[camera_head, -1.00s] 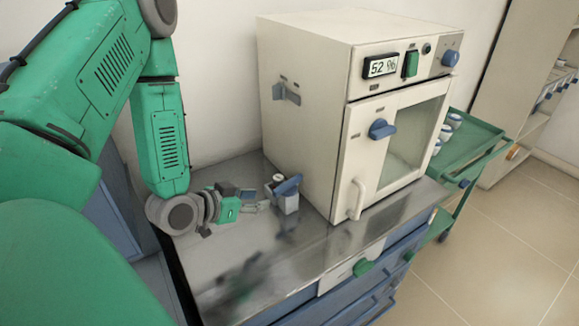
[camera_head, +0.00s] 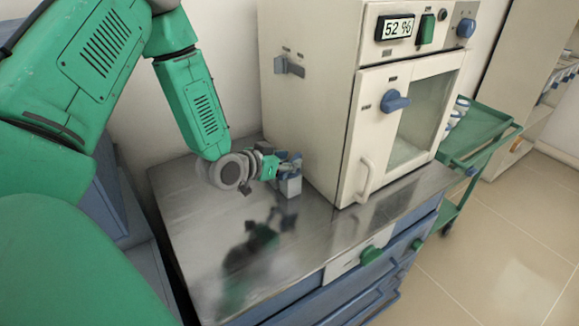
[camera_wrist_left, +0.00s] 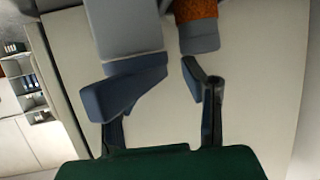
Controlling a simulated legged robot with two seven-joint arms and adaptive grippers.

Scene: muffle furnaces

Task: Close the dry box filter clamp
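My left gripper (camera_head: 279,167) is at the clamp's upper part and hides much of the lever. My right gripper is not in view.
The dry box has a display reading 52 %, a blue door knob (camera_head: 394,101) and a pale handle (camera_head: 364,180). A green cart (camera_head: 480,135) stands to the right. The table's front part (camera_head: 300,240) is clear, above blue drawers (camera_head: 345,295).

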